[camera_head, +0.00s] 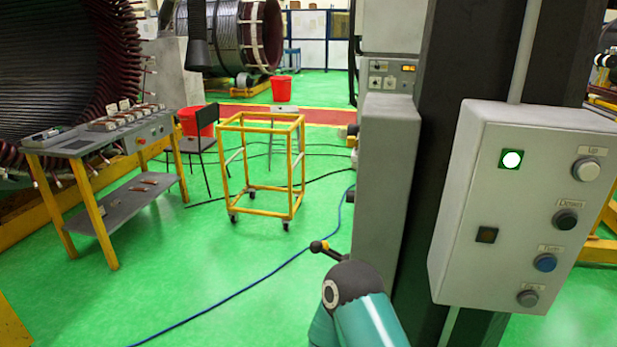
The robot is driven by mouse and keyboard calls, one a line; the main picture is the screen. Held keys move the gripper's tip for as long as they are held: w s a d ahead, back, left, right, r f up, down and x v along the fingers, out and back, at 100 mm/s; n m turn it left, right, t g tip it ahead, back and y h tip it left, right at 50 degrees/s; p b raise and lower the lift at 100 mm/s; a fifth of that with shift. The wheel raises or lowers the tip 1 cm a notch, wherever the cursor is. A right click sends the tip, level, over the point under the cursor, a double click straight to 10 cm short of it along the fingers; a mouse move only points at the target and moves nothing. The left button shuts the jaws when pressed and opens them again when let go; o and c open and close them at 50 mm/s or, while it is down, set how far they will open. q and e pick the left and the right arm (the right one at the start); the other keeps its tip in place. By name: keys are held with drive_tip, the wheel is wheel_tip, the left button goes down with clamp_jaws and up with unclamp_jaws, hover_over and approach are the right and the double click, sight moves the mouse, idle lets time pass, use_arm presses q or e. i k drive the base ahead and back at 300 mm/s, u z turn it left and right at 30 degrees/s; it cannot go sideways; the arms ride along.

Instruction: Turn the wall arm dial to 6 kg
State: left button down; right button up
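No dial marked in kg can be made out. A teal arm (368,318) with a dark rounded joint rises at the bottom centre, and a short lever with a dark ball end (317,246) sticks out to its left. I cannot tell whether a dial is on it. A grey control box (470,205) on the dark column carries a lit white-and-green lamp (511,159), a dark amber lamp (487,235) and several round buttons, among them a grey one (586,170) labelled Up and a blue one (545,262). Neither of my grippers is in view.
A yellow wheeled frame (260,211) stands mid-floor. A grey workbench (80,146) with parts and a large stator (60,75) are at the left. A grey cabinet (385,190) stands beside the column. A blue cable (240,291) crosses the green floor, otherwise clear at front left.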

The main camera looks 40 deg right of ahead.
sight(350, 194)
drive_tip(key=u, duration=0.1)
drive_tip(key=i, duration=2.05)
drive_tip(key=z, duration=2)
drive_tip(key=i, duration=0.2)
drive_tip(key=z, duration=3)
drive_tip(key=k, duration=0.35)
drive_tip(key=z, duration=0.1)
